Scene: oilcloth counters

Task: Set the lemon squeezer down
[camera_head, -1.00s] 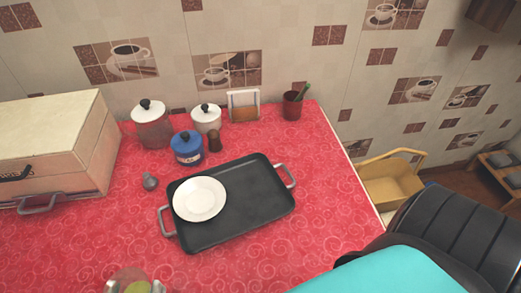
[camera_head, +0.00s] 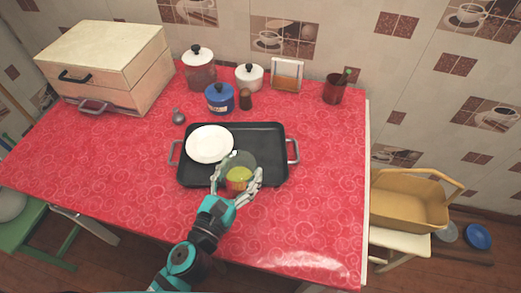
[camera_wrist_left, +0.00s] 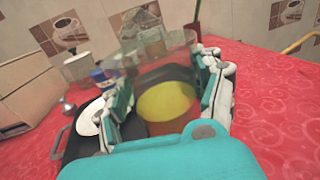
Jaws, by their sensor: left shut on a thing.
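The lemon squeezer (camera_head: 239,180), with a yellow-green part and a clear, greyish glass-like part, is between the fingers of my left gripper (camera_head: 238,173). The gripper is shut on it, over the right front part of the black tray (camera_head: 265,140). In the left wrist view the squeezer (camera_wrist_left: 168,105) fills the space between the fingers, clear part upward and blurred. Whether its base touches the tray is hidden. My right gripper is in neither current view.
A white plate (camera_head: 209,144) lies on the tray's left part. A grey shaker-like item (camera_head: 178,117), a blue pot (camera_head: 219,98), a brown shaker (camera_head: 245,99) and canisters stand behind. A wooden box (camera_head: 105,62) is at left. The red counter (camera_head: 310,215) is clear to the right and front.

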